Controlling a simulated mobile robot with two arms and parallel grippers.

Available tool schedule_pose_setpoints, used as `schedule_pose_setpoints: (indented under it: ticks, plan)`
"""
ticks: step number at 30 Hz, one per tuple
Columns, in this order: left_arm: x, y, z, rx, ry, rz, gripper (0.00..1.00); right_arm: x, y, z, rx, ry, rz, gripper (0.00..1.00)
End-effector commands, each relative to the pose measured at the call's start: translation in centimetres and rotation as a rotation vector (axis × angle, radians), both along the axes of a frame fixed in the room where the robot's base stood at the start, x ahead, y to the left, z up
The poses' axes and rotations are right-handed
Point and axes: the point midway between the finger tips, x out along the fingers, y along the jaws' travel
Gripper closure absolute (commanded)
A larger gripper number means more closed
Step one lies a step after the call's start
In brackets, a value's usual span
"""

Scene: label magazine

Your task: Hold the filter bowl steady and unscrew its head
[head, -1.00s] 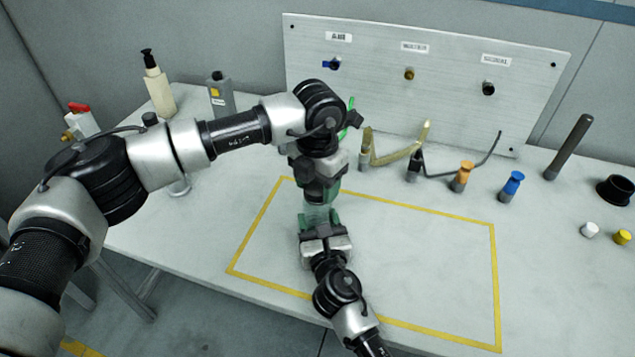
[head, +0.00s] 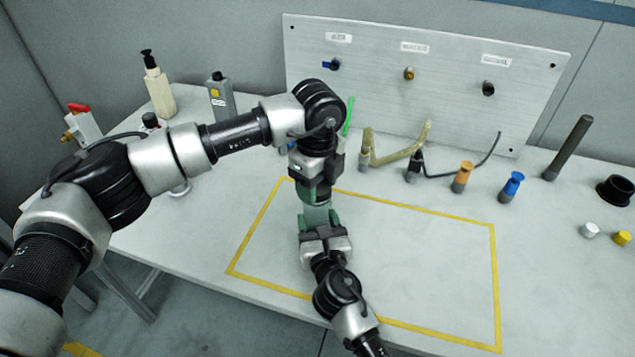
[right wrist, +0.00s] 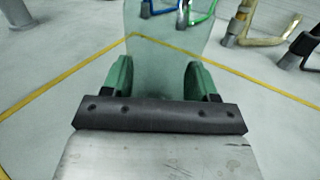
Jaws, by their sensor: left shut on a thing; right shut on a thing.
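The filter bowl (head: 317,214) is a translucent greenish cylinder standing upright inside the yellow-taped area. It also shows in the right wrist view (right wrist: 163,55), between green finger pads. My right gripper (head: 320,222) is shut on the bowl from the near side; it also shows in the right wrist view (right wrist: 160,85). My left gripper (head: 314,188) points down from above and is shut on the filter's head at the top of the bowl. The head is mostly hidden by this gripper, and I cannot see its thread.
A panel (head: 440,110) with several ports stands at the back. Hoses (head: 395,153), an orange-capped fitting (head: 462,176), a blue-capped fitting (head: 511,186) and a dark rod (head: 568,148) stand behind and right. The taped area's right is clear.

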Motion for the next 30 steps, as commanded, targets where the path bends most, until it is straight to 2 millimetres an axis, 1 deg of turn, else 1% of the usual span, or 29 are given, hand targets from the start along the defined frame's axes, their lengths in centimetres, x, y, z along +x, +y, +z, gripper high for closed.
schedule_pose_setpoints:
  ticks: [16, 30]
  plan:
    - [0.0, 0.0, 0.2, 0.0, -0.001, 0.001, 0.74, 0.0, 0.0, 0.0, 0.0, 0.001, 0.0, 1.0]
    - [0.0, 0.0, 1.7, -0.001, -0.002, 0.0, 0.74, 0.0, 0.0, 0.0, 0.0, 0.001, 0.0, 1.0]
